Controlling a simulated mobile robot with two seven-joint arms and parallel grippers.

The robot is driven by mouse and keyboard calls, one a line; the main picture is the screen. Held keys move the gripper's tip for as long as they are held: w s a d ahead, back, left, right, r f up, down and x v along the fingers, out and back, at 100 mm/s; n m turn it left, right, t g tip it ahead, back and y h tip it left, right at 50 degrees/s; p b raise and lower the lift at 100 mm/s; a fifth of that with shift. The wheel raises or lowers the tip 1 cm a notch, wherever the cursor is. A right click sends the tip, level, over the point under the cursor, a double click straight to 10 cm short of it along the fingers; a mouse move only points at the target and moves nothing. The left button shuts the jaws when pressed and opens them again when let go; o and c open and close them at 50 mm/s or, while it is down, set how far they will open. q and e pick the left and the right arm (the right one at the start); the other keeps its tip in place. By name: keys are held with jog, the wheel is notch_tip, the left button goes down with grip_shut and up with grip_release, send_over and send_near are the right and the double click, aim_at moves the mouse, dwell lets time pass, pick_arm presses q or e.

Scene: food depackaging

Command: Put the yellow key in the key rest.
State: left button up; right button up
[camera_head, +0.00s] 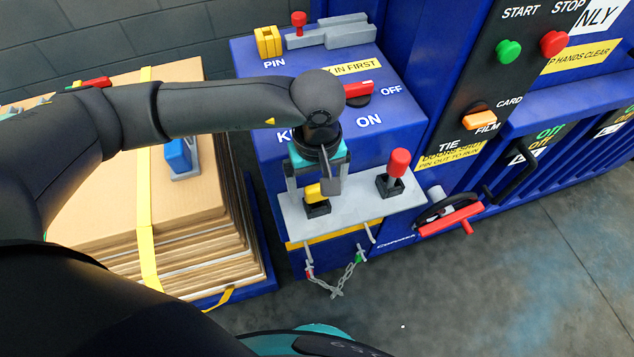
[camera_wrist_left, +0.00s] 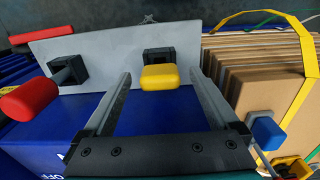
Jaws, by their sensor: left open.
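The yellow key (camera_head: 313,191) shows its block-like handle at a black holder (camera_head: 317,209) on the grey shelf (camera_head: 355,211) at the front of the blue machine. In the left wrist view the yellow handle (camera_wrist_left: 160,77) sits against the black holder (camera_wrist_left: 158,55). My left gripper (camera_head: 318,188) is open above the shelf, with one finger on each side of the yellow handle and visible gaps to it. I cannot tell which part is the key rest. A "K" label is partly hidden by my arm. My right gripper is out of view.
A red-handled piece (camera_head: 398,163) stands in another black holder on the same shelf. A red switch (camera_head: 358,89) and a yellow pin block (camera_head: 268,42) are on the machine top. A cardboard stack (camera_head: 190,225) with a blue-handled piece (camera_head: 178,155) stands left.

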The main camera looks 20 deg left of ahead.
pick_arm(q)
notch_tip(320, 180, up, 15)
jog(key=shift+r+b, duration=0.15)
jog(key=shift+b, duration=0.15)
dwell(0.4)
dwell(0.4)
